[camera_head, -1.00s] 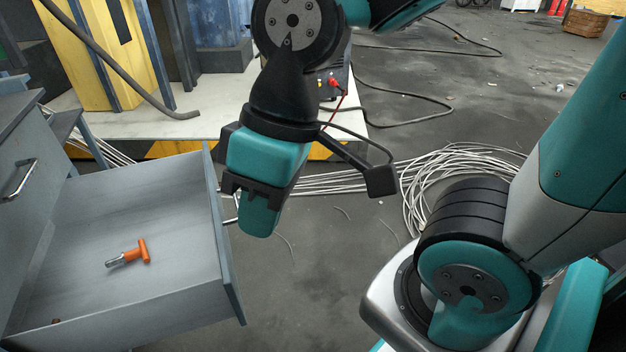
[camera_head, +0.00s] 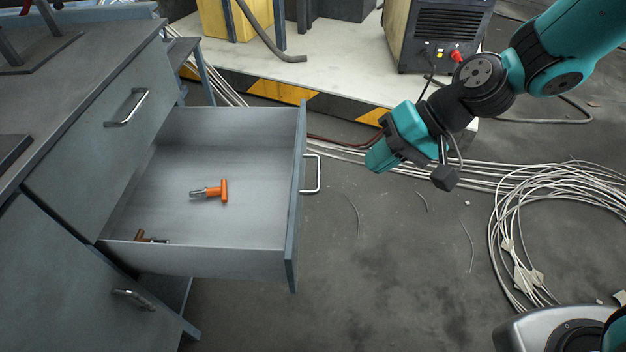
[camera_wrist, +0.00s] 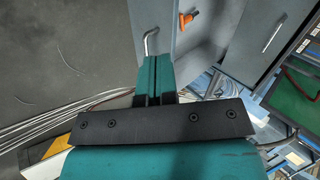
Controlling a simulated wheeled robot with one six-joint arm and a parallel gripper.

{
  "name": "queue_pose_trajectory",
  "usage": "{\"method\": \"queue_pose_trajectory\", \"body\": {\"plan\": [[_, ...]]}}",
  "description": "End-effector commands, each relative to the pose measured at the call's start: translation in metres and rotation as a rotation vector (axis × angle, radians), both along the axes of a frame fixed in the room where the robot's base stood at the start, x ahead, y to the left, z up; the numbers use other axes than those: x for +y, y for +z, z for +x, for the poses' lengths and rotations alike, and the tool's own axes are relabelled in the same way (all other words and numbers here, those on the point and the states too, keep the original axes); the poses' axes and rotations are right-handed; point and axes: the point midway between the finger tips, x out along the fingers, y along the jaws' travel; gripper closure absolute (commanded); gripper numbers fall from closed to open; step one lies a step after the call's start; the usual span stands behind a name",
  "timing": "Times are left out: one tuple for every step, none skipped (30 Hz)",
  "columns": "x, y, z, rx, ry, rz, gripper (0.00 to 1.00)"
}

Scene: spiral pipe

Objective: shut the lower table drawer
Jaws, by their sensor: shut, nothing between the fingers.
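The lower table drawer (camera_head: 296,200) stands pulled out from the grey table, its front panel facing right with a metal handle (camera_head: 312,174). In the wrist view the shut fingers (camera_wrist: 154,66) point toward the drawer front's handle (camera_wrist: 151,40), with an orange tool (camera_wrist: 187,19) beyond. Whether fingers and handle touch there cannot be told.
The upper drawer (camera_head: 105,125) is shut, with its own handle. White cables (camera_head: 520,215) lie coiled on the floor at right. A yellow-black striped platform (camera_head: 330,95) carries a machine (camera_head: 435,35) behind. The floor right of the drawer is mostly open.

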Motion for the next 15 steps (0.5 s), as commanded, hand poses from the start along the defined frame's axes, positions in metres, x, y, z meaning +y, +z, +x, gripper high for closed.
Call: {"method": "queue_pose_trajectory", "body": {"plan": [[-0.001,-0.012,0.008,0.032,-0.042,0.024,1.00],[-0.001,-0.018,0.012,0.042,-0.064,0.038,1.00],[-0.002,-0.025,0.017,0.055,-0.090,0.055,1.00],[-0.002,-0.030,0.020,0.063,-0.107,0.064,1.00],[-0.002,-0.034,0.022,0.069,-0.120,0.073,1.00],[-0.003,-0.038,0.025,0.075,-0.135,0.082,1.00],[-0.003,-0.041,0.026,0.080,-0.144,0.087,1.00],[-0.003,-0.043,0.027,0.083,-0.150,0.091,1.00],[-0.002,-0.046,0.028,0.085,-0.155,0.094,1.00],[0.000,-0.049,0.028,0.086,-0.157,0.095,1.00],[0.002,-0.051,0.028,0.087,-0.157,0.096,1.00],[0.005,-0.054,0.028,0.086,-0.157,0.096,1.00],[0.008,-0.057,0.029,0.086,-0.157,0.096,1.00],[0.012,-0.061,0.028,0.086,-0.155,0.095,1.00],[0.018,-0.066,0.028,0.087,-0.153,0.094,1.00]]}}
